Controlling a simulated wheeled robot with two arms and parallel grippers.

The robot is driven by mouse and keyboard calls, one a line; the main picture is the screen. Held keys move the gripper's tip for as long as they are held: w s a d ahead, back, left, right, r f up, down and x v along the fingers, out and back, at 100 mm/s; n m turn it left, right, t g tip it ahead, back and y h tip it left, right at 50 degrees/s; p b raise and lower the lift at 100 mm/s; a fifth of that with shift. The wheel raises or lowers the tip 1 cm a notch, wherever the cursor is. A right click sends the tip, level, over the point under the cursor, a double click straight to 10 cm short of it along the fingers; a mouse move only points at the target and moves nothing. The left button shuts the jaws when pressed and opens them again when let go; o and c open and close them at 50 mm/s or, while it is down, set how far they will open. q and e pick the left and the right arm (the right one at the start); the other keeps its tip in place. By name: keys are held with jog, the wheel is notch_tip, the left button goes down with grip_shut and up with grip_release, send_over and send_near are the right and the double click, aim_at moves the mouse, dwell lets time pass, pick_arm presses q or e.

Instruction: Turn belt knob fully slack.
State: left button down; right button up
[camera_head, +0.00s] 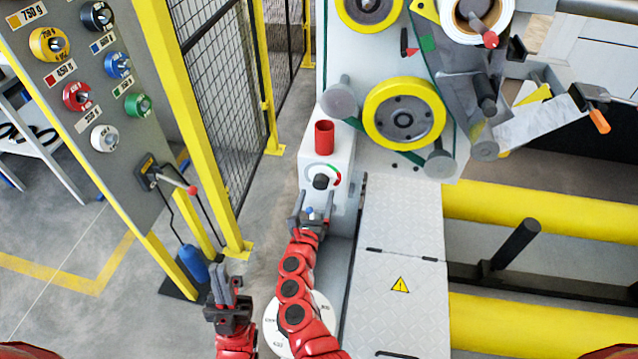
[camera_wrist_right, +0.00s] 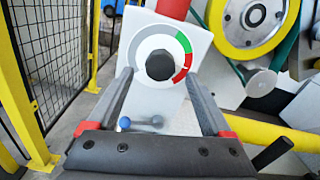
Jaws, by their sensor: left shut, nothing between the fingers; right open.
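The black belt knob (camera_head: 320,182) is on the front of a white box (camera_head: 343,160), inside a dial ring with a green and a red section. In the right wrist view the knob (camera_wrist_right: 160,65) shows ahead, between the fingers in the picture. A pointer mark on it is too small to read. My right gripper (camera_head: 314,202) is open just in front of the knob, its fingers apart and empty. I cannot tell that either finger touches the knob. My left gripper (camera_head: 228,284) is shut and empty, lower left of the box, away from it.
A small lever with a blue ball (camera_wrist_right: 125,122) sits below the knob. A red cylinder (camera_head: 324,134) stands on the box. Yellow-rimmed wheels (camera_head: 404,114) are to the right. A panel with coloured knobs (camera_head: 76,96) and a yellow-framed mesh fence (camera_head: 222,100) are to the left.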

aim_at(320, 186)
jog(key=shift+w+d, duration=0.25)
jog(key=shift+w, duration=0.8)
jog(key=shift+w+d, duration=0.2)
jog(key=shift+w, duration=0.8)
